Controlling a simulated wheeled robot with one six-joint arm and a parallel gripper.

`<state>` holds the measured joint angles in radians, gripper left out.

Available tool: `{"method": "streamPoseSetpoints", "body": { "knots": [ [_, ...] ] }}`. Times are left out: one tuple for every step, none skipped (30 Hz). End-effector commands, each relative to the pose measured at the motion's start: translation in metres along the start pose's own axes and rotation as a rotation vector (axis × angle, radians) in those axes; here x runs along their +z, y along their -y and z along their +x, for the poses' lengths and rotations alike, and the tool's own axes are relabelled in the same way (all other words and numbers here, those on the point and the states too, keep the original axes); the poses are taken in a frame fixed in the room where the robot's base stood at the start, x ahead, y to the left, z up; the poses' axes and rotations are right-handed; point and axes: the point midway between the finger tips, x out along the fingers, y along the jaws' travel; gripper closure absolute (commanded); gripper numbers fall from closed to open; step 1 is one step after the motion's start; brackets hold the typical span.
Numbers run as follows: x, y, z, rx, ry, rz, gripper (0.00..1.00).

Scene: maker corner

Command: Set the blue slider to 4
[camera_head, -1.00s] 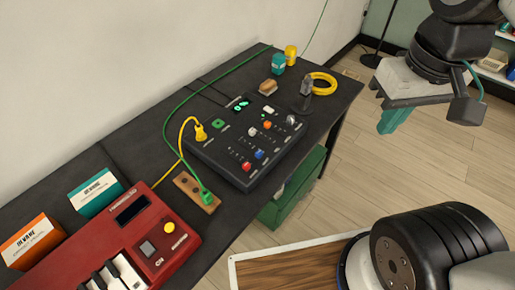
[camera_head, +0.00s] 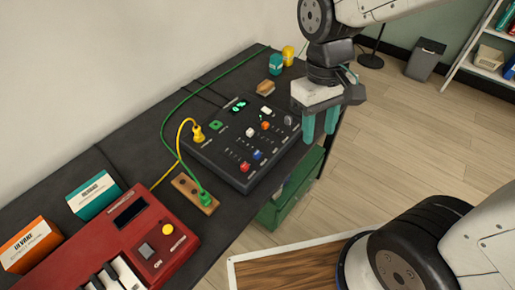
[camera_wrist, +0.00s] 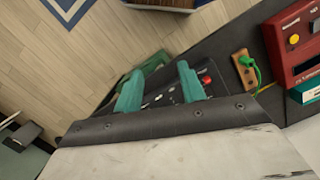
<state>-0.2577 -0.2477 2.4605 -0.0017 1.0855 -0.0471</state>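The black control panel (camera_head: 215,160) lies on the dark table, with sliders and knobs on top. The blue slider cap (camera_head: 257,155) sits at its front edge, beside the red slider cap (camera_head: 244,167). The slider's scale marks are too small to read. My gripper (camera_head: 319,137) has teal fingers pointing down, apart and empty, above and to the right of the panel. In the wrist view, my gripper (camera_wrist: 158,88) is open with part of the panel between and beyond its fingers. The red cap (camera_wrist: 205,79) shows by one finger; I cannot make out the blue cap there.
A red keyboard device (camera_head: 140,240) stands at the near left. A green crate (camera_head: 290,195) is below the table's right edge. Open floor lies to the right.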

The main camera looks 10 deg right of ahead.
Motion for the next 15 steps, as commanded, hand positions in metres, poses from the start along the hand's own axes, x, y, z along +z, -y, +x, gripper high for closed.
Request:
{"method": "streamPoseSetpoints", "body": {
  "knots": [
    [-0.017, 0.008, 0.013, 0.004, 0.021, -0.043, 0.6],
    [-0.025, 0.012, 0.02, 0.006, 0.027, -0.068, 0.6],
    [-0.038, 0.018, 0.029, 0.009, 0.032, -0.101, 0.6],
    [-0.048, 0.023, 0.037, 0.011, 0.034, -0.126, 0.6],
    [-0.057, 0.028, 0.044, 0.013, 0.035, -0.151, 0.6],
    [-0.069, 0.034, 0.054, 0.015, 0.033, -0.183, 0.6],
    [-0.077, 0.038, 0.062, 0.017, 0.031, -0.206, 0.6],
    [-0.086, 0.042, 0.069, 0.019, 0.027, -0.229, 0.6],
    [-0.097, 0.048, 0.078, 0.021, 0.018, -0.257, 0.6],
    [-0.105, 0.051, 0.084, 0.022, 0.01, -0.277, 0.6],
    [-0.112, 0.054, 0.089, 0.024, -0.002, -0.295, 0.6],
    [-0.123, 0.058, 0.094, 0.025, -0.021, -0.318, 0.6],
    [-0.131, 0.059, 0.098, 0.027, -0.038, -0.333, 0.6],
    [-0.14, 0.06, 0.099, 0.028, -0.065, -0.348, 0.6],
    [-0.151, 0.061, 0.094, 0.032, -0.109, -0.365, 0.6]
  ]
}}
